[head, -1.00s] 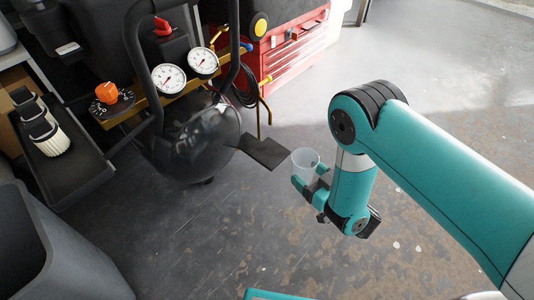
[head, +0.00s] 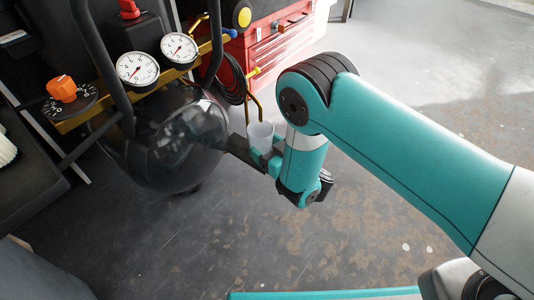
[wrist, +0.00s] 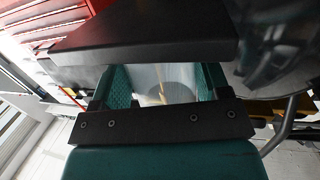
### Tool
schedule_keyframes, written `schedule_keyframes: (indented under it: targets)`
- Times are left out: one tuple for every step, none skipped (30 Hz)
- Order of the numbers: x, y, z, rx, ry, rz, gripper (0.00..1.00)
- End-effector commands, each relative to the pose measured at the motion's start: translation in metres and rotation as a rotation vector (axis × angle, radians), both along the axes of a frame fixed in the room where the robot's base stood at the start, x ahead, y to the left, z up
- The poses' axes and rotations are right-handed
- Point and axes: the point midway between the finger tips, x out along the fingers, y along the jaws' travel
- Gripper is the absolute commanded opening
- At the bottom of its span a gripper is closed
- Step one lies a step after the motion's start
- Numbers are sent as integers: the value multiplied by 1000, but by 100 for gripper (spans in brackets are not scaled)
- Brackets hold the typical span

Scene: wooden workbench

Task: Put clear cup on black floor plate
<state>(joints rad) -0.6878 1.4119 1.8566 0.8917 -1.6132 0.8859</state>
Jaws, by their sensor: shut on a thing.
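The clear cup (head: 261,134) is upright and see-through, held between the teal fingers of my gripper (head: 262,152). In the wrist view the cup (wrist: 172,77) shows between the two textured finger pads. My gripper is shut on it.
A black compressor tank (head: 175,140) with two white gauges (head: 138,69) and a curved handle stands close on the left. A red tool chest (head: 280,45) is behind, with yellow pipes (head: 254,90) near the cup. Open floor (head: 400,180) lies to the right.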

Motion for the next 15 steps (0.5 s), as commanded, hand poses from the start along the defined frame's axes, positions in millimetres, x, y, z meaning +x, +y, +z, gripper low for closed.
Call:
schedule_keyframes:
  targets:
    - [0,2,-11,0,-1,3,38]
    - [0,2,-12,0,-1,3,38]
    - [-1,2,-12,0,-1,4,38]
    - [0,2,-11,0,-1,3,38]
    - [0,2,-10,0,-1,3,38]
    - [0,2,-9,0,-1,3,38]
    - [0,2,-9,0,-1,3,38]
    - [0,1,-9,0,-1,2,38]
    - [0,1,-9,0,-1,2,38]
    - [0,1,-9,-1,-1,2,38]
    - [0,1,-9,-1,-1,1,38]
    - [0,1,-11,0,0,1,38]
    - [0,1,-12,0,0,1,38]
    - [0,0,-13,0,0,1,38]
    - [0,0,-12,0,0,1,77]
